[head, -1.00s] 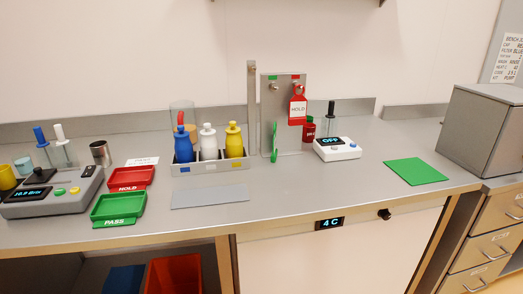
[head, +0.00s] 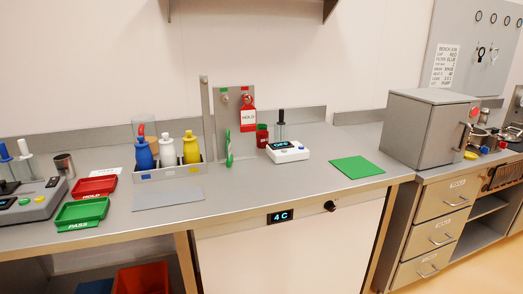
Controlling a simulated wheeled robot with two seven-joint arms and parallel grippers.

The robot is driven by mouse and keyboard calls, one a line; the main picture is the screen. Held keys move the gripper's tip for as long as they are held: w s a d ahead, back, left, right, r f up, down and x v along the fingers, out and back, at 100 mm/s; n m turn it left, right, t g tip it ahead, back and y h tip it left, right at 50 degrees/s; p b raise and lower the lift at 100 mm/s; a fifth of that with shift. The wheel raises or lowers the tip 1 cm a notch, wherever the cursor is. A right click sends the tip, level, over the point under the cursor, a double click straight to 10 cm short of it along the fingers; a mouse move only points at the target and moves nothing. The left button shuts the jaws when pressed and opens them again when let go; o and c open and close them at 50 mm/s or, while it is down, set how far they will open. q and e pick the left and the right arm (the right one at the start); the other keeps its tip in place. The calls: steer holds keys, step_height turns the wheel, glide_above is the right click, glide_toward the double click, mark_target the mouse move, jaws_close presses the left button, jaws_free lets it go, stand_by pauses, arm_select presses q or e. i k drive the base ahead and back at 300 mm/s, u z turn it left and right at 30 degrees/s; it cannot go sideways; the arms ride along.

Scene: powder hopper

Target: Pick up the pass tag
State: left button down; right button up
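The pass tag appears to be the thin green piece (head: 229,148) in front of the left half of a grey upright panel (head: 234,97). It is seen nearly edge-on, low near the counter, and I cannot read any text on it. I cannot tell whether it hangs or leans. A green label and a peg (head: 225,97) are above it on the panel. A red tag marked HOLD (head: 248,119) hangs from the peg on the right half. Neither of my grippers is in view.
A grey rack (head: 170,174) with blue, white and yellow bottles stands left of the panel. A red cup (head: 262,136) and white device (head: 288,153) stand right. A grey mat (head: 168,197) lies in front; a green mat (head: 357,166) lies right. Counter between them is clear.

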mark_target(230, 160)
steer(key=i, duration=0.5)
steer(key=u, duration=1.05)
